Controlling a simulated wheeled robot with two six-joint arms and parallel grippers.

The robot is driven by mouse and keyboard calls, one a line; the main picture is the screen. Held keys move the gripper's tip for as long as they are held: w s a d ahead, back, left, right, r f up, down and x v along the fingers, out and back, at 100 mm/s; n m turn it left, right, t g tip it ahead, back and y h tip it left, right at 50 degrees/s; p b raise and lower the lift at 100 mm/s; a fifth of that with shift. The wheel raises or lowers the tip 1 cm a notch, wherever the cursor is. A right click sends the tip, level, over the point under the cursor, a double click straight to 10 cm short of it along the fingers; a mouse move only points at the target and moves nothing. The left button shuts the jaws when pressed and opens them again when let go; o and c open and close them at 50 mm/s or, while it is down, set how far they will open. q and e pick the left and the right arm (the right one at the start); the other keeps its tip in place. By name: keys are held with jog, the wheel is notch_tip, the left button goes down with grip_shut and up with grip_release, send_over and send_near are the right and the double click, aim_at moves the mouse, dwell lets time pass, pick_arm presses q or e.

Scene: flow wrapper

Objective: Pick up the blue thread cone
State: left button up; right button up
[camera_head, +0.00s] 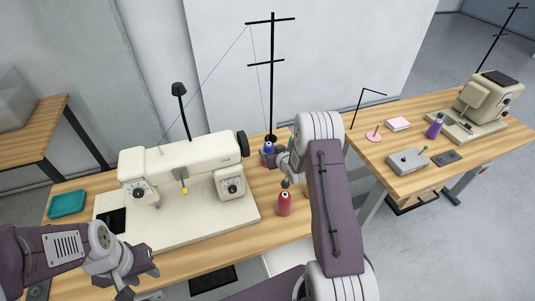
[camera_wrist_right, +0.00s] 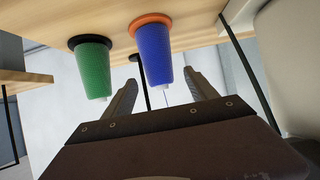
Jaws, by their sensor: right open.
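The blue thread cone (camera_head: 267,148) stands on the table to the right of the sewing machine, near the thread stand's foot. In the right wrist view the blue cone (camera_wrist_right: 154,55) appears inverted, with an orange base. My right gripper (camera_head: 279,161) is open and close to it, its lower jaws partly hidden by the arm in the head view. In the right wrist view the cone shows between the open fingers (camera_wrist_right: 161,78), not visibly gripped. My left gripper (camera_head: 141,281) is open and empty at the front left.
A green cone (camera_wrist_right: 93,68) stands beside the blue one. The sewing machine (camera_head: 190,173) fills the middle, with a tall thread stand (camera_head: 272,80) behind. A teal tray (camera_head: 67,203) lies at left.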

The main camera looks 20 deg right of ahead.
aim_at(270, 149)
jog(key=x, duration=0.5)
jog(key=shift+s+r, duration=0.1)
jog(key=c, duration=0.4)
grip_shut()
jog(key=shift+r, duration=0.15)
notch_tip(270, 149, up, 10)
